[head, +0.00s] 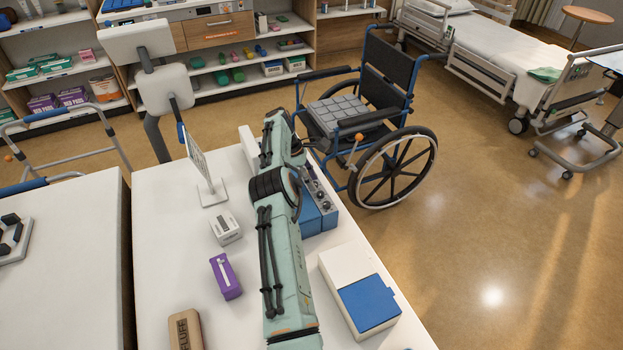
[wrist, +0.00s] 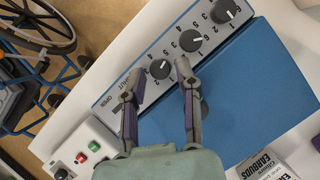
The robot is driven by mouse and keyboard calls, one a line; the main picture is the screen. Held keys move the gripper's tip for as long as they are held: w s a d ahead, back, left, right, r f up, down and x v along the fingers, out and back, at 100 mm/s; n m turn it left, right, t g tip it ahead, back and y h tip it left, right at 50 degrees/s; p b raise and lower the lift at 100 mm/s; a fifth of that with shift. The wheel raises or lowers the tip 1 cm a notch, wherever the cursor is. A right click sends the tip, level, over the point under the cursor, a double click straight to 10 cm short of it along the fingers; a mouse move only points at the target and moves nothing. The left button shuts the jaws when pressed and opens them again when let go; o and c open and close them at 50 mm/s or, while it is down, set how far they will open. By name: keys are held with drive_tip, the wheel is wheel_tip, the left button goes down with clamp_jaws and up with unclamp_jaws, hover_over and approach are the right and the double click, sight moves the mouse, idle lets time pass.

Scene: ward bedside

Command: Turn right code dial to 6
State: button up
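In the wrist view a blue box (wrist: 245,90) has a silver panel (wrist: 138,78) with three black dials in a slanting row, with small printed digits around them. One dial (wrist: 160,69) is nearest my gripper, a second (wrist: 190,40) is in the middle, and a third (wrist: 222,13) is at the upper right. My gripper (wrist: 157,72) is open, one finger on each side of the nearest dial. I cannot tell whether the fingers touch it. In the head view the blue box (head: 325,214) stands partly behind my arm, which hides my gripper.
A white carton of earbuds (wrist: 268,168) stands near the blue box; a white unit (wrist: 75,150) has red and green buttons. A purple box (head: 225,276), a white box with a blue lid (head: 368,304) and a tablet stand (head: 208,192) share the table. A wheelchair (head: 385,100) stands beyond.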

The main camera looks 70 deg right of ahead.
clamp_jaws()
drive_tip(key=shift+d+f, duration=0.1)
drive_tip(key=shift+d, duration=0.05)
drive_tip(key=shift+d+m, duration=0.1)
drive_tip(key=shift+m, duration=0.4)
drive_tip(key=shift+s+a+m+y, duration=0.1)
drive_tip(key=shift+a+m+y, duration=0.1)
drive_tip(key=shift+m+y, duration=0.1)
unclamp_jaws()
drive_tip(key=shift+d+n, duration=0.1)
drive_tip(key=shift+n, duration=0.4)
